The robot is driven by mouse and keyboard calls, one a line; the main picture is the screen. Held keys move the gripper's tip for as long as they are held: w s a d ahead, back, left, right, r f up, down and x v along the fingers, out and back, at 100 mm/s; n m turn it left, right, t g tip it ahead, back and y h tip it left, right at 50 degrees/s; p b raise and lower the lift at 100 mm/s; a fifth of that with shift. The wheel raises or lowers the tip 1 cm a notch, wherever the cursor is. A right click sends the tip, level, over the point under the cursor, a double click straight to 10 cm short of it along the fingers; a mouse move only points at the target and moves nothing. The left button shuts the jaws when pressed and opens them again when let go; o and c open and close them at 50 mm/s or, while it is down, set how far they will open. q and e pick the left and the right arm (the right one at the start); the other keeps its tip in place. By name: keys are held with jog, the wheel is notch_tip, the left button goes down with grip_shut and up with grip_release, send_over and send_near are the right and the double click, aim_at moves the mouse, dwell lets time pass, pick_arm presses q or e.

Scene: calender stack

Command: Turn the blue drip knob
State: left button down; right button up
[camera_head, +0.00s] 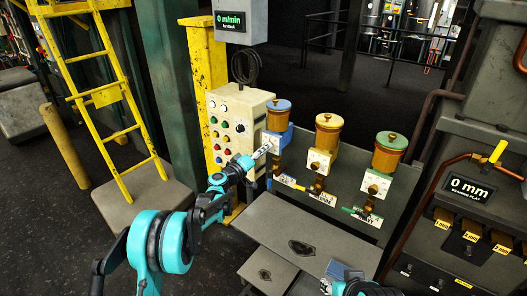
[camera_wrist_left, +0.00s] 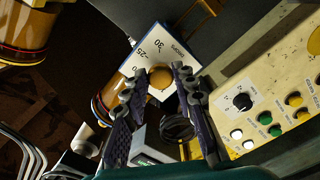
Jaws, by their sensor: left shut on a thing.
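The blue-topped oiler (camera_head: 278,117) is the leftmost of three on the grey panel, with a white dial plate below its cup. My left gripper (camera_head: 266,149) reaches this plate from the left and hides part of it. In the left wrist view the plate (camera_wrist_left: 153,45) carries numbers, among them 25 and 30. The round brass-coloured drip knob (camera_wrist_left: 161,77) sits between the two dark fingertips of my left gripper (camera_wrist_left: 160,80), which is shut on it. Part of my right arm (camera_head: 350,284) shows at the bottom edge; its finger state is unclear.
An orange oiler (camera_head: 327,135) and a green oiler (camera_head: 388,152) stand to the right. A cream control box (camera_head: 237,125) with buttons and a black rotary knob (camera_wrist_left: 240,101) is close on the left. A grey metal plate (camera_head: 320,222) lies below. A yellow ladder (camera_head: 105,95) stands far left.

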pick_arm(q)
jog(key=shift+m, duration=0.8)
jog(key=shift+f, duration=0.1)
jog(key=c, duration=1.3)
grip_release()
jog(key=shift+o, duration=0.2)
jog(key=v, duration=1.2)
